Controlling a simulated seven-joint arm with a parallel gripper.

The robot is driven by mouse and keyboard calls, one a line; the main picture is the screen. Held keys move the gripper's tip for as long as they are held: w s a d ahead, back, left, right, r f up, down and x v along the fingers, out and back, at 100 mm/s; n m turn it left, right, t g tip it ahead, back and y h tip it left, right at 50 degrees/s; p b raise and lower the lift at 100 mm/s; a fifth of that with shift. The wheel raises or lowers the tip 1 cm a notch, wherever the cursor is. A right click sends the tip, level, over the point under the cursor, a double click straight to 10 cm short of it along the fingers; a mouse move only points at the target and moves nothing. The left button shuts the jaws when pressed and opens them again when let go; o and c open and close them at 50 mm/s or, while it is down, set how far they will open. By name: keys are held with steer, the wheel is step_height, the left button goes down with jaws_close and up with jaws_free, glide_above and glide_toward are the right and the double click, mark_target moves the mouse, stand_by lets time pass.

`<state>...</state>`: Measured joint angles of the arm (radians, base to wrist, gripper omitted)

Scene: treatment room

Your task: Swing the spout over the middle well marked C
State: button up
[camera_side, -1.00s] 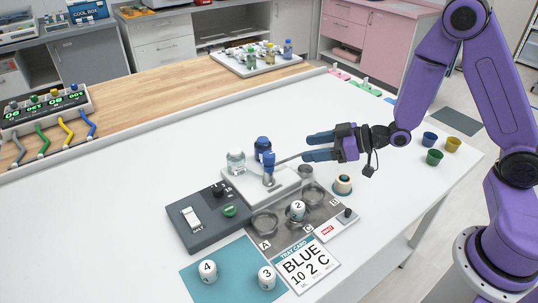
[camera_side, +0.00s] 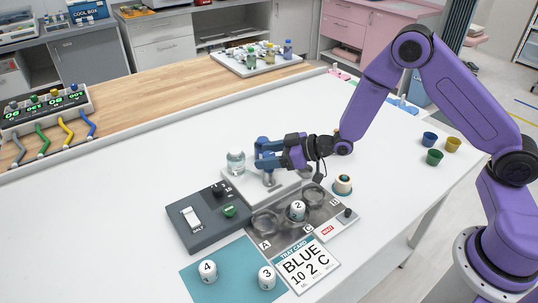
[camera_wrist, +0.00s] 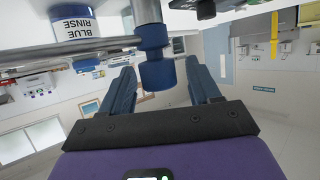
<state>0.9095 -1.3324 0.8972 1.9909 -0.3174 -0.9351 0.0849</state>
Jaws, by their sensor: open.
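The blue spout knob (camera_wrist: 155,68) hangs between the two fingers of my gripper (camera_wrist: 158,90) in the wrist view, with gaps on both sides. In the side view my open gripper (camera_side: 262,156) is at the spout above the white base (camera_side: 235,180), hiding much of it. The spout's direction is hard to tell. The grey panel in front has three round wells: A (camera_side: 264,223) at left, the middle one marked C (camera_side: 308,228), and B (camera_side: 313,195) at right. A white cup marked 2 (camera_side: 297,210) sits at the middle well.
A clear flask (camera_side: 236,162) stands left of my gripper. A bottle labelled BLUE RINSE (camera_wrist: 75,30) is close by in the wrist view.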

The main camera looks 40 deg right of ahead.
jaws_close()
steer(key=shift+m+h, duration=0.4)
steer(key=shift+h, duration=0.1)
steer(key=m+t+h, duration=0.2)
steer(key=m+h, duration=0.1)
steer(key=shift+a, duration=0.15)
steer(key=m+t+h, duration=0.1)
steer(key=m+h, duration=0.4)
steer(key=h, duration=0.1)
steer(key=m+g+h, duration=0.1)
steer(key=m+h, duration=0.3)
steer(key=h, duration=0.1)
steer(key=shift+m, duration=0.3)
steer(key=shift+m+g+h, duration=1.2)
steer(key=shift+m+h, duration=0.3)
steer(key=shift+m, duration=0.1)
